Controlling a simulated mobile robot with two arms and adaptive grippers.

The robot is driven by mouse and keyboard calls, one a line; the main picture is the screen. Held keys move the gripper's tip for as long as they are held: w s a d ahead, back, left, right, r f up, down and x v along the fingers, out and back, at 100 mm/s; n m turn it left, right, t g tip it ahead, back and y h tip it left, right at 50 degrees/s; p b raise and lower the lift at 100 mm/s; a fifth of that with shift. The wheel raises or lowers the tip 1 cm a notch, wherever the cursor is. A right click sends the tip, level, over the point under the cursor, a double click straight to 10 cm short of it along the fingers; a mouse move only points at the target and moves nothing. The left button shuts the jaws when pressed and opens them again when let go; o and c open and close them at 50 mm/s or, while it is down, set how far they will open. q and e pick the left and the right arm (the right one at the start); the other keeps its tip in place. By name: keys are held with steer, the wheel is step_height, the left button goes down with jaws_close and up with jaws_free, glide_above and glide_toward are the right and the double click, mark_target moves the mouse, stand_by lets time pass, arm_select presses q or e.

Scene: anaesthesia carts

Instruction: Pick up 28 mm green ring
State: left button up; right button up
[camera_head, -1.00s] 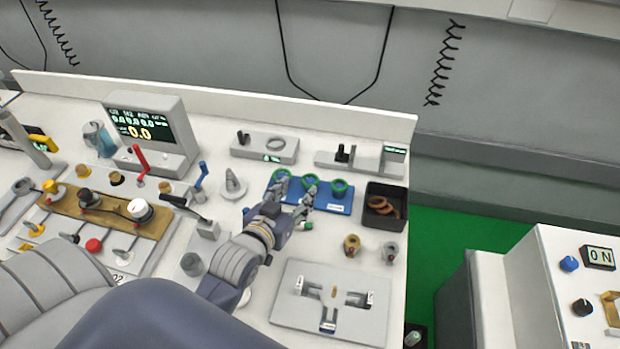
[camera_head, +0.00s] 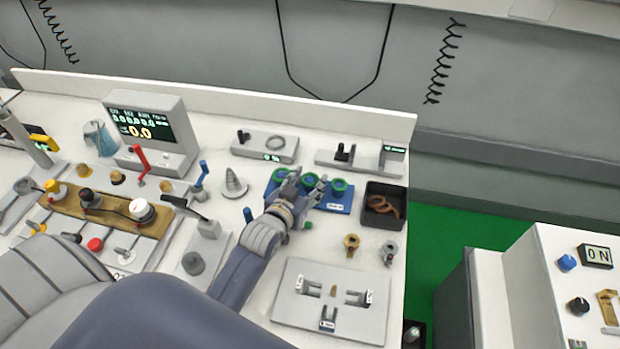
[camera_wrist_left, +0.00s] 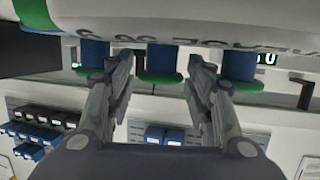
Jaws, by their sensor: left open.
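Three green rings stand in a row on the blue tray (camera_head: 335,206): a left ring (camera_head: 280,175), a middle ring (camera_head: 309,180) and a right ring (camera_head: 339,187). I cannot read which is 28 mm. My left gripper (camera_head: 306,185) is open over the tray, its fingers on either side of the middle ring. In the left wrist view, the open left gripper (camera_wrist_left: 160,66) has a blue post with the middle green ring (camera_wrist_left: 160,78) between its fingertips, with gaps to both. The other two rings show outside the fingers. My right gripper is not in view.
A dark bin (camera_head: 383,222) with brown rings stands just right of the tray. A grey cone (camera_head: 235,184) is to its left. Brass and grey fittings (camera_head: 351,244) and a slotted plate (camera_head: 325,322) lie in front. Grey boxes (camera_head: 265,146) stand behind.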

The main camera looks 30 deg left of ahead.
arm_select(q)
steer(key=c, duration=0.6)
